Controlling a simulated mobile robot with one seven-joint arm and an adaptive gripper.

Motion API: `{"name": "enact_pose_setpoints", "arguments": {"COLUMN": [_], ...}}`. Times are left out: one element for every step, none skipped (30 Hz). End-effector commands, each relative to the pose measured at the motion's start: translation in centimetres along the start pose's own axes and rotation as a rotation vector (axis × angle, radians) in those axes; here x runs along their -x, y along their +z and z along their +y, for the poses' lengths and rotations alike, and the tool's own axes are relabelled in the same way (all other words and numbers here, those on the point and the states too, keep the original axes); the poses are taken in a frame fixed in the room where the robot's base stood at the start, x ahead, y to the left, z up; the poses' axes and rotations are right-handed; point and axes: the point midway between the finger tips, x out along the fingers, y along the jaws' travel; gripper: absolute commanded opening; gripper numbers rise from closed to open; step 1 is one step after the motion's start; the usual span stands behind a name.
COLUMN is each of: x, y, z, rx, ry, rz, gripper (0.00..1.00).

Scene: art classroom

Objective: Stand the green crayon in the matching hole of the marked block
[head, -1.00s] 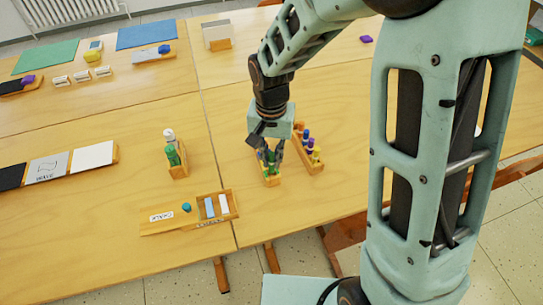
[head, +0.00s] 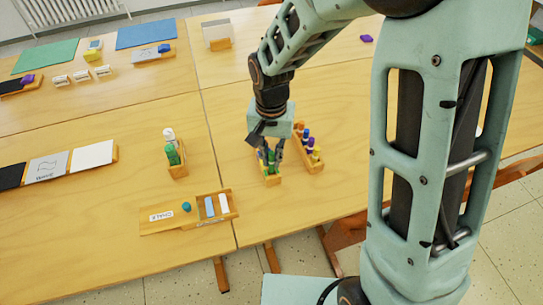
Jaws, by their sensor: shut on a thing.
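My gripper (head: 270,149) points down over a small wooden block (head: 272,182) near the middle of the right-hand table. Its fingers are shut on a green crayon (head: 271,160), which stands about upright at that block. I cannot tell whether its lower end is in a hole. Other coloured items stand close around it, partly hidden by the fingers. A second wooden block (head: 315,169) just to the right holds several purple, blue and yellow crayons. Which block bears the mark is too small to tell.
A wooden holder (head: 178,172) with green and white bottle-like items stands to the left. A chalk box (head: 230,199) with a labelled lid lies nearer the front edge. Cards (head: 92,156) lie at the far left. The table between the holder and the gripper is clear.

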Motion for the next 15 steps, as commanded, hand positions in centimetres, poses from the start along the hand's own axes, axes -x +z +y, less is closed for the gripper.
{"name": "enact_pose_setpoints", "arguments": {"x": [0.02, 0.02, 0.02, 0.02, 0.02, 0.02, 0.02, 0.01, -0.01, -0.04, -0.07, -0.13, -0.19, -0.25, -0.33], "y": [-0.01, -0.01, -0.01, -0.01, -0.01, -0.01, -0.01, -0.01, 0.0, 0.0, 0.0, 0.0, 0.0, 0.0, 0.0], "z": [-0.01, -0.01, -0.01, -0.01, -0.01, -0.01, -0.01, -0.01, -0.01, -0.01, -0.01, -0.01, -0.01, -0.01, -0.01], "rx": [0.0, 0.0, 0.0, 0.0, 0.0, 0.0, 0.0, 0.0, 0.0, 0.0, 0.0, 0.0, 0.0, 0.0, 0.0], "ry": [0.0, 0.0, 0.0, 0.0, 0.0, 0.0, 0.0, 0.0, 0.0, 0.0, 0.0, 0.0, 0.0, 0.0, 0.0], "rz": [0.0, 0.0, 0.0, 0.0, 0.0, 0.0, 0.0, 0.0, 0.0, 0.0, 0.0, 0.0, 0.0, 0.0, 0.0], "gripper": [0.0, 0.0, 0.0, 0.0, 0.0, 0.0, 0.0, 0.0, 0.0, 0.0, 0.0, 0.0, 0.0, 0.0, 0.0]}}
